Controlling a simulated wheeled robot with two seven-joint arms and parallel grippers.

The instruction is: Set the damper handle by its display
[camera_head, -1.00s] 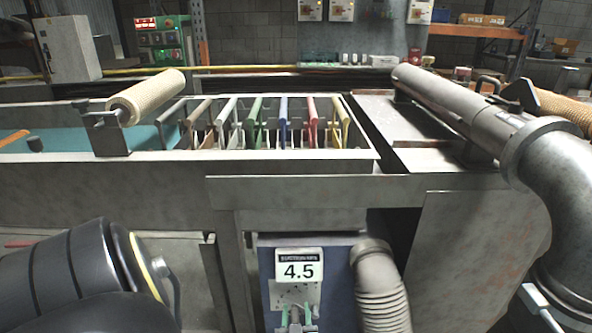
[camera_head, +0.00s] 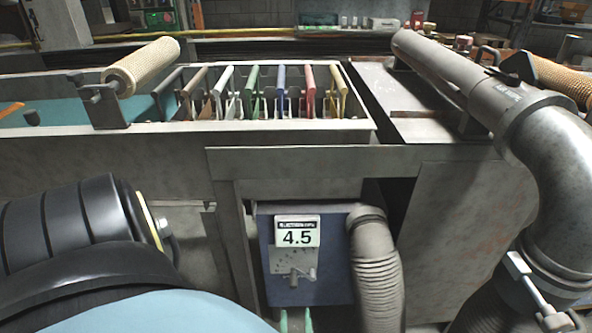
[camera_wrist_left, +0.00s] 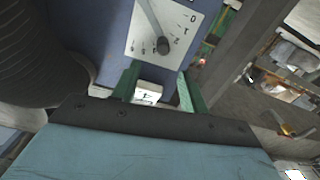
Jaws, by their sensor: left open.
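A blue box (camera_head: 337,285) on the machine's front carries a white display (camera_head: 297,231) that reads 4.5. Below the display, a pale dial plate (camera_head: 283,260) bears a small grey handle (camera_head: 297,274). In the left wrist view the dial plate (camera_wrist_left: 178,22) shows numbers, with the handle (camera_wrist_left: 152,20) as a grey bar at a dark round pivot. My left gripper (camera_head: 297,321) is open, its green fingertips below the handle at the picture's bottom edge. In the wrist view its fingers (camera_wrist_left: 160,85) stand apart, short of the pivot; a small white block with dark marks shows between them.
A ribbed grey hose (camera_head: 375,265) hangs close to the box's right side. A large metal pipe (camera_head: 565,165) with a white bar (camera_head: 527,275) stands at the right. Above is a trough (camera_head: 180,137) with several coloured frames and a pale mesh roller (camera_head: 142,66).

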